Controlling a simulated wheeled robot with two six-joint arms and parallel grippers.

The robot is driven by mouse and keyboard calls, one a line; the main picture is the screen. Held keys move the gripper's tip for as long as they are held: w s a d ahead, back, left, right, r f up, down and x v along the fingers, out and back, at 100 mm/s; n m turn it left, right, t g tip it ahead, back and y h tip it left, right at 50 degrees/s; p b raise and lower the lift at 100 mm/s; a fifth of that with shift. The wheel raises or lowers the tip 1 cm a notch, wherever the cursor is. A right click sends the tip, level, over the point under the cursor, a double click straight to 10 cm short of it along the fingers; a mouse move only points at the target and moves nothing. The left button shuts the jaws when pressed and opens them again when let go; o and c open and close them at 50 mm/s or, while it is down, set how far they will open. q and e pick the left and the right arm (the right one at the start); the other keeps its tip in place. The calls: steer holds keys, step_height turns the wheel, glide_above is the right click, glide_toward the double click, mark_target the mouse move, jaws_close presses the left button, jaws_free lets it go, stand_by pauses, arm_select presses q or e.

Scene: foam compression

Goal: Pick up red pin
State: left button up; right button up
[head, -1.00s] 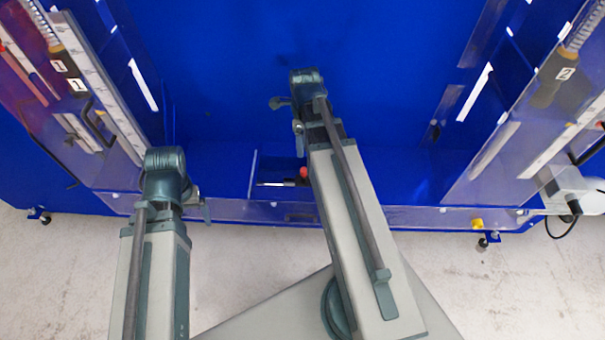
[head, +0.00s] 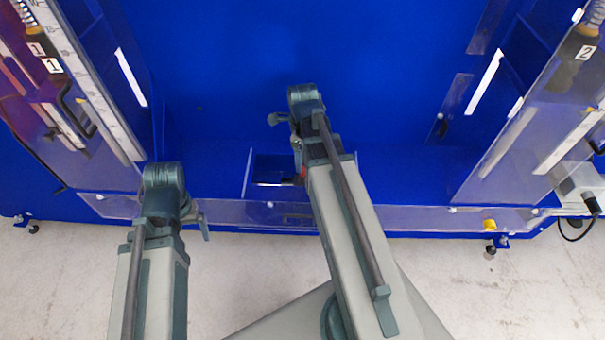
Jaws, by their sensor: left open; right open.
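The red pin (head: 303,173) lies low in the blue machine, by the small dark recess behind the clear front strip. Only a sliver of its red end shows, beside my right arm, which hides the rest. My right gripper (head: 286,131) is open and empty, above and slightly left of the pin in the picture, with a gap between them. My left gripper (head: 199,215) is open and empty, to the left of the pin near the front strip; its fingers are partly hidden by the wrist.
A clear panel with a ruler and a spring column marked 1 (head: 55,65) stands at left. A similar column marked 2 (head: 580,55) stands at right. A clear strip (head: 390,213) runs along the front. The blue middle is open.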

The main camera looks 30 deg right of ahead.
mark_target(303, 174)
step_height(303, 174, down, 5)
steer(key=b, duration=0.4)
steer(key=shift+s+a+r, duration=0.1)
steer(key=shift+s+r, duration=0.05)
steer(key=shift+r, duration=0.1)
steer(key=shift+c, duration=0.2)
jaws_close()
